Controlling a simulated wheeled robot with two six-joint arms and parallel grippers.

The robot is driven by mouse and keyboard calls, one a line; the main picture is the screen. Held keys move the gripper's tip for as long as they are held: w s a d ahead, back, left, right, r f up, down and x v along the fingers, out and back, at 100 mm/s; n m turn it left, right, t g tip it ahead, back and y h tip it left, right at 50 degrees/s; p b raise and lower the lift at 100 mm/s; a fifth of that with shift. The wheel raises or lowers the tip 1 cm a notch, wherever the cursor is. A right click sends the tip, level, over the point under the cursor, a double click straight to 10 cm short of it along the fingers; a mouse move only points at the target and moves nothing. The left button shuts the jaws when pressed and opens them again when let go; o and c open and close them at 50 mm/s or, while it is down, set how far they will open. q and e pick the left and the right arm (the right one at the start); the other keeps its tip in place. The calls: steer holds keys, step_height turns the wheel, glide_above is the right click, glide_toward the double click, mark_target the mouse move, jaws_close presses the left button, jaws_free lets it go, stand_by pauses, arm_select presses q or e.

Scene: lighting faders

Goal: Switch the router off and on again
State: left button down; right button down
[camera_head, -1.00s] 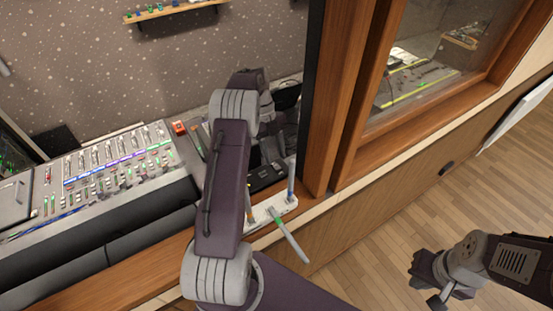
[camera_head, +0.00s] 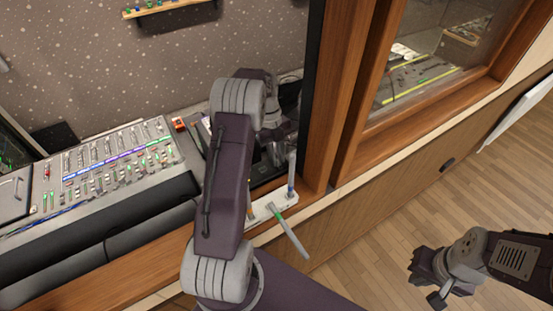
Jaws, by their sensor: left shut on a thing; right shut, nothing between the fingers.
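The white router (camera_head: 262,212) lies on the wooden ledge by the window frame, partly hidden behind my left arm. Its antennas carry coloured bands; one (camera_head: 292,172) stands upright, and one with a green band (camera_head: 289,232) leans out over the ledge's front edge. The router's switch cannot be made out. My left gripper (camera_head: 272,158) is just behind the router, mostly hidden by its own arm. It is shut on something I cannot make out. My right gripper (camera_head: 430,288) is shut and empty, low at the right above the floor, far from the router.
A mixing desk (camera_head: 115,165) with rows of faders fills the left, with a dark padded front edge. A wooden post (camera_head: 340,100) and window frame stand right of the router. The wooden floor (camera_head: 400,230) at the right is clear.

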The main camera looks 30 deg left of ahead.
arm_select(q)
steer(key=shift+d+f+t+y+b, duration=0.15)
steer(key=shift+f+t+y+b, duration=0.15)
steer(key=shift+y+b, duration=0.15)
steer(key=shift+s+d+r+y, duration=0.1)
steer(key=shift+r+y, duration=0.15)
arm_select(e)
step_height(320, 180, down, 2)
steer(key=shift+f, duration=0.1)
arm_select(q)
steer(key=c, duration=1.3)
jaws_free()
steer(key=shift+a+r+b, duration=0.2)
steer(key=shift+r+b, duration=0.15)
steer(key=shift+r, duration=0.1)
steer(key=r, duration=0.5)
steer(key=a+r+b, duration=0.1)
steer(key=r, duration=0.2)
steer(key=shift+w+r, duration=0.1)
steer(key=shift+w, duration=0.2)
arm_select(e)
steer(key=shift+f, duration=0.6)
